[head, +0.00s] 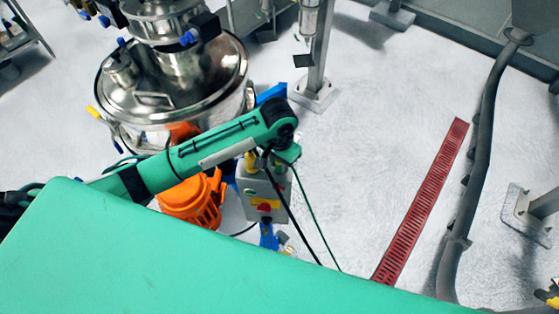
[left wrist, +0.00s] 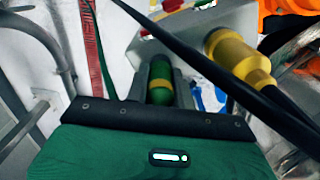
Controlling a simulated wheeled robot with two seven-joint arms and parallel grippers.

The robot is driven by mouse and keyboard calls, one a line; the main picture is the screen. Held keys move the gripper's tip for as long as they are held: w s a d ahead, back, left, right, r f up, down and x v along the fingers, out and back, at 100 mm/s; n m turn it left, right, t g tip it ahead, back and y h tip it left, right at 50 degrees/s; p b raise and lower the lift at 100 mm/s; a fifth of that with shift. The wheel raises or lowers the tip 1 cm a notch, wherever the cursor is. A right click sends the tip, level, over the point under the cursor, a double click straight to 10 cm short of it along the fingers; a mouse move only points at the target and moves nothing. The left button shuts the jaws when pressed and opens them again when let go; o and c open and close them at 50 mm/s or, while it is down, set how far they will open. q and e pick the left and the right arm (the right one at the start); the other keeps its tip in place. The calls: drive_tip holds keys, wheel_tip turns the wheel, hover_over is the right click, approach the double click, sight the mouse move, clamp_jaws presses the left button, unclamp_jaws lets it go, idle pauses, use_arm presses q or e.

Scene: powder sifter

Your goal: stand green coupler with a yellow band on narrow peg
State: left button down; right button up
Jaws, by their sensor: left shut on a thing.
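The green coupler with a yellow band (left wrist: 160,94) is in the left wrist view, between the two fingers of my left gripper (left wrist: 161,73). The gripper is shut on it. In the head view my left arm reaches in from the left, and its wrist end is above the grey control box; the fingers and the coupler cannot be made out there. I cannot pick out the narrow peg in either view. My right gripper is not in view.
The grey control box (head: 252,183) has coloured buttons and dark cables. A yellow cable fitting (left wrist: 232,52) is close beside the gripper. An orange motor (head: 194,201) and a steel sifter vessel (head: 205,82) stand to the left. Open floor and a red drain grate (head: 420,205) lie to the right.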

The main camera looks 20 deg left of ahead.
use_arm(q)
drive_tip(key=shift+f, duration=0.3)
drive_tip(key=c, duration=1.1)
unclamp_jaws()
wheel_tip(320, 180, up, 7)
drive_tip(key=b, duration=0.2)
drive_tip(key=shift+w+b, duration=0.1)
drive_tip(key=shift+b, duration=0.3)
wheel_tip(320, 180, up, 7)
drive_tip(key=shift+a+f, duration=0.1)
